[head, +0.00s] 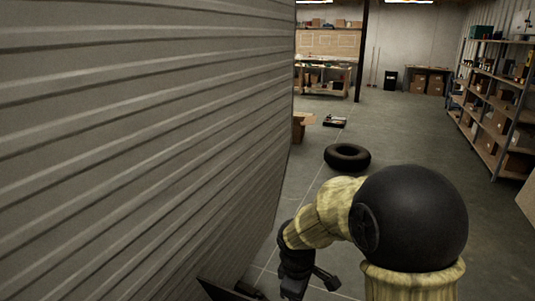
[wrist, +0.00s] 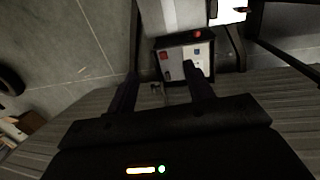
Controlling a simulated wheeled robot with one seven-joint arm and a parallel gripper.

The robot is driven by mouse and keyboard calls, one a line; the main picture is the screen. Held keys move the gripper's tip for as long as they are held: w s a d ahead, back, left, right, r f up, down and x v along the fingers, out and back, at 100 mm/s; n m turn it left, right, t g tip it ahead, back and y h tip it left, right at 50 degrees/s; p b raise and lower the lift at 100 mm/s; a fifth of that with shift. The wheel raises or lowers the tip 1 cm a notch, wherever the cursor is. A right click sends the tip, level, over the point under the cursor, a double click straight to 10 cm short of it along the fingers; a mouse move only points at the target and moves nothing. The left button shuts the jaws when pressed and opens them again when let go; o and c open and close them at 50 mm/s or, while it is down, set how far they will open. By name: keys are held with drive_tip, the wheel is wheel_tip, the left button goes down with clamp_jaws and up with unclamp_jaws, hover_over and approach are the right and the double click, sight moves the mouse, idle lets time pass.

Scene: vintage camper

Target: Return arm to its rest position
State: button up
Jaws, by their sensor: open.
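My arm shows at the lower right of the head view, with a large black ball joint and pale yellowish links. It is bent, with its dark far end hanging low beside the ribbed wall. In the wrist view, my gripper (wrist: 164,88) has its two dark fingers spread apart with nothing held between them. In the head view the fingers are small and dark, and part of the gripper is hard to make out near the bottom edge.
A ribbed grey wall (head: 140,130) fills the left, close to my arm. A black tire (head: 347,157) lies on the floor ahead. Shelves with boxes (head: 497,115) line the right. A workbench (head: 325,75) stands at the back. The grey floor (head: 400,125) between is mostly clear.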

drive_tip(key=s+d+r+m+t+y, duration=0.1)
drive_tip(key=s+d+m, duration=0.6)
drive_tip(key=s+m, duration=0.4)
drive_tip(key=shift+d+m, duration=0.3)
drive_tip(key=shift+m, duration=0.7)
drive_tip(key=shift+r, duration=0.1)
